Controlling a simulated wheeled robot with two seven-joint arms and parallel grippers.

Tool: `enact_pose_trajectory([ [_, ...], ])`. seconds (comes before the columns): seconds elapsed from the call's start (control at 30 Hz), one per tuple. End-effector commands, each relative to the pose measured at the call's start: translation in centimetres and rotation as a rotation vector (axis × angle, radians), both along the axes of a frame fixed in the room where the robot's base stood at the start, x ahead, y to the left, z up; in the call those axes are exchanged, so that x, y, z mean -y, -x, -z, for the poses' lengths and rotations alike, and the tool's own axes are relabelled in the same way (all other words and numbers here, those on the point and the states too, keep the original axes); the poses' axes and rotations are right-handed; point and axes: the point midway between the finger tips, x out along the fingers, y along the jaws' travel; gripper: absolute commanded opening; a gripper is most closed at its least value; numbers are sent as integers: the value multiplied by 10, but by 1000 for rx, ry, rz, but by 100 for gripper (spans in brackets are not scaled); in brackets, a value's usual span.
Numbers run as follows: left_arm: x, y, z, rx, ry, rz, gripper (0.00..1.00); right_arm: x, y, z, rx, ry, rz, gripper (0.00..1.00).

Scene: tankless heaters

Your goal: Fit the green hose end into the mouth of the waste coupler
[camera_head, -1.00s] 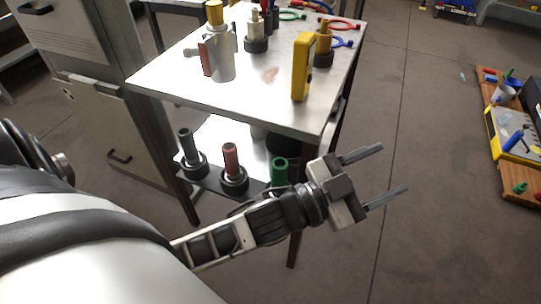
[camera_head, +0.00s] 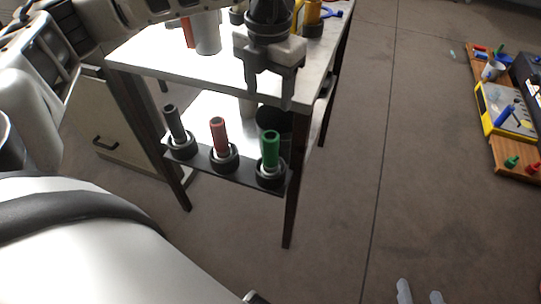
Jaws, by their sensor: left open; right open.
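The green hose end (camera_head: 271,150) stands upright in a round black holder on a dark strip at the front of the table's lower shelf. My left gripper (camera_head: 269,93) comes in from the upper left and points down. Its jaws are open and empty, above the green hose end in the picture and apart from it. My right gripper (camera_head: 420,293) shows only its two spread, empty fingertips at the bottom edge, over the floor. I cannot tell for sure which thing is the waste coupler; a pale grey fitting (camera_head: 207,38) stands on the tabletop, partly cut off.
A red tube (camera_head: 219,137) and a dark grey tube (camera_head: 176,125) stand in holders left of the green one. The metal table (camera_head: 150,55) rises behind, with a front leg (camera_head: 290,215). A black round container (camera_head: 272,119) sits behind the green tube.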

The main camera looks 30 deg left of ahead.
Motion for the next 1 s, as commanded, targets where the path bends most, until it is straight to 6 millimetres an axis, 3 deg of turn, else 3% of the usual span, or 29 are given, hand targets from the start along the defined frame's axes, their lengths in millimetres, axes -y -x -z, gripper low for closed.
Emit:
enact_pose_trajectory([
  [0.2, 0, 2, 49, -7, 1, 3, 59, 0, 0, 2, 0, 1, 0, 50],
  [0.4, 1, 1, 84, -5, 3, 4, 59, 0, 0, 3, 2, 2, 0, 50],
  [0.67, 1, 0, 103, -3, 4, 5, 59, 0, 0, 3, 3, 2, 0, 50],
  [1.0, 1, -1, 147, -3, 5, 4, 59, 0, 0, 3, 3, 2, 0, 50],
])
